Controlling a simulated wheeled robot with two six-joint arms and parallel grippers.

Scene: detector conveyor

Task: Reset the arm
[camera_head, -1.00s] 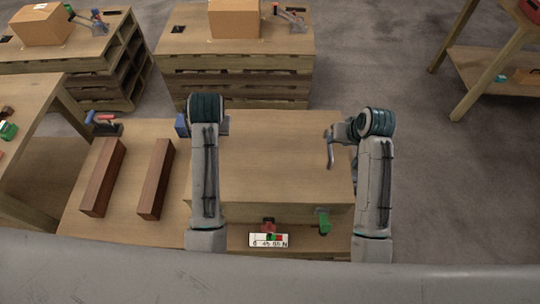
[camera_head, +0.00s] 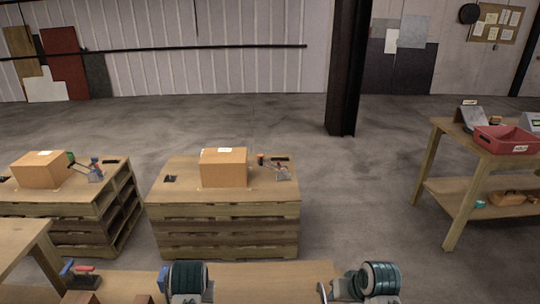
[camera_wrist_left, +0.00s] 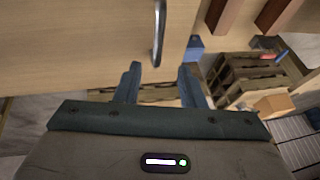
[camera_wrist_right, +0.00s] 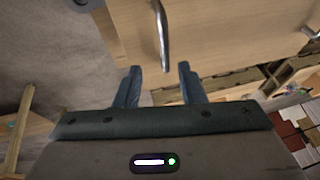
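In the head view only the tops of my left arm (camera_head: 188,278) and right arm (camera_head: 380,278) show at the bottom edge. In the left wrist view my left gripper (camera_wrist_left: 160,72) has its two fingers apart with nothing between them. A metal handle (camera_wrist_left: 160,32) on a wooden surface lies just beyond its fingertips. In the right wrist view my right gripper (camera_wrist_right: 160,70) is also open and empty, with another metal handle (camera_wrist_right: 163,35) just beyond its fingertips. Neither gripper's fingers can be made out in the head view.
A wooden surface (camera_head: 270,272) lies between my arms. Pallet stands with cardboard boxes (camera_head: 223,168) (camera_head: 42,170) stand ahead. A wooden table with a red bin (camera_head: 508,142) is at the right. A dark pillar (camera_head: 346,75) stands behind. The floor between is clear.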

